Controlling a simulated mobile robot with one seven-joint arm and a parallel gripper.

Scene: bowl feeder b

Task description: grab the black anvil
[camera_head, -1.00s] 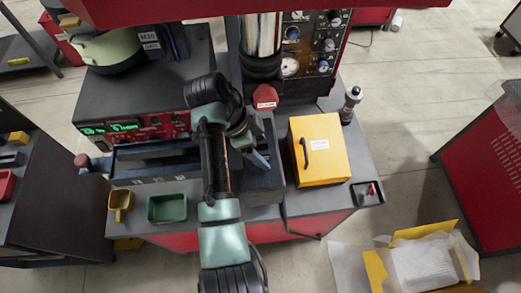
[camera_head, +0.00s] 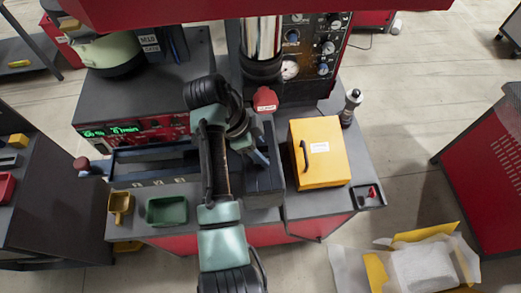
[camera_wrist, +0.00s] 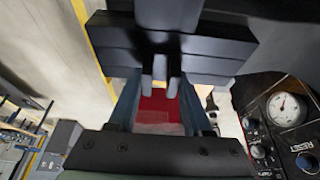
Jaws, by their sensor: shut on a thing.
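In the wrist view, a black stepped block, which I take to be the black anvil (camera_wrist: 120,45), lies across the fingertips, with two short prongs pointing back toward the wrist. My gripper (camera_wrist: 160,85) has its two blue-grey fingers closed on it from both sides. In the head view, my gripper (camera_head: 262,158) is over the dark box-like block (camera_head: 264,184) at the middle of the bench. My arm covers much of this area, and I cannot make out the anvil clearly there.
A yellow box with a handle (camera_head: 320,155) stands close on the right. A red knob (camera_head: 265,99) and a metal column (camera_head: 262,45) are just behind. A green tray (camera_head: 166,211) and yellow scoop (camera_head: 119,205) lie front left. An open carton (camera_head: 425,262) is on the floor.

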